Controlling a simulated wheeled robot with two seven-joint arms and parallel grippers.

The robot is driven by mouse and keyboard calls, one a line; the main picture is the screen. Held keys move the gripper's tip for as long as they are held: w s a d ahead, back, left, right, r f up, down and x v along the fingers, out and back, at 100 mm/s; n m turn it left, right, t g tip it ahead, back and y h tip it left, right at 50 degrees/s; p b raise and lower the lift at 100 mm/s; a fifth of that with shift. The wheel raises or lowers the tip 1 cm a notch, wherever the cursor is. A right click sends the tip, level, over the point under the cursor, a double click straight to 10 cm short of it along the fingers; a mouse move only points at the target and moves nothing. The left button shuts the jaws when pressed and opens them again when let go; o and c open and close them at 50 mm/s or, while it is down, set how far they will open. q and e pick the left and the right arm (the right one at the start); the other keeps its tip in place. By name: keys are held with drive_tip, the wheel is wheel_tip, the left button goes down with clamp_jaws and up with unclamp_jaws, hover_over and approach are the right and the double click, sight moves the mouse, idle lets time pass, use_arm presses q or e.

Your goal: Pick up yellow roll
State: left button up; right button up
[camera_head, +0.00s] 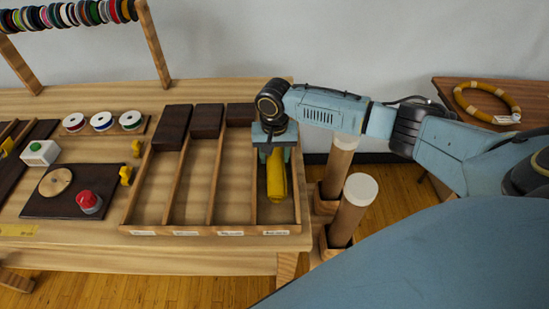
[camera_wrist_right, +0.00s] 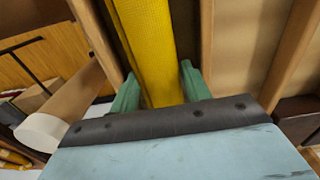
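The yellow roll (camera_head: 276,178) lies lengthwise in the rightmost compartment of a wooden divided tray (camera_head: 246,229). My right gripper (camera_head: 275,155) points down over the roll's far end. In the right wrist view, the yellow roll (camera_wrist_right: 152,40) runs between the two green fingers of my right gripper (camera_wrist_right: 160,78), one on each side. The fingers are very close to the roll's sides, and I cannot tell whether they press on it. The roll's end near the palm is partly hidden. My left gripper is not in view.
Dark blocks (camera_head: 207,120) sit at the back of the other compartments, whose front parts are empty. Two upright tubes (camera_head: 352,208) stand right of the table. White-rimmed spools (camera_head: 102,121) and a dark board (camera_head: 50,205) with a red knob are at left.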

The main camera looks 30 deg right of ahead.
sight(275, 153)
drive_tip(key=c, duration=0.5)
drive_tip(key=shift+r, duration=0.1)
wheel_tip(275, 153, up, 10)
drive_tip(key=shift+f+p, duration=0.1)
drive_tip(key=shift+p, duration=0.85)
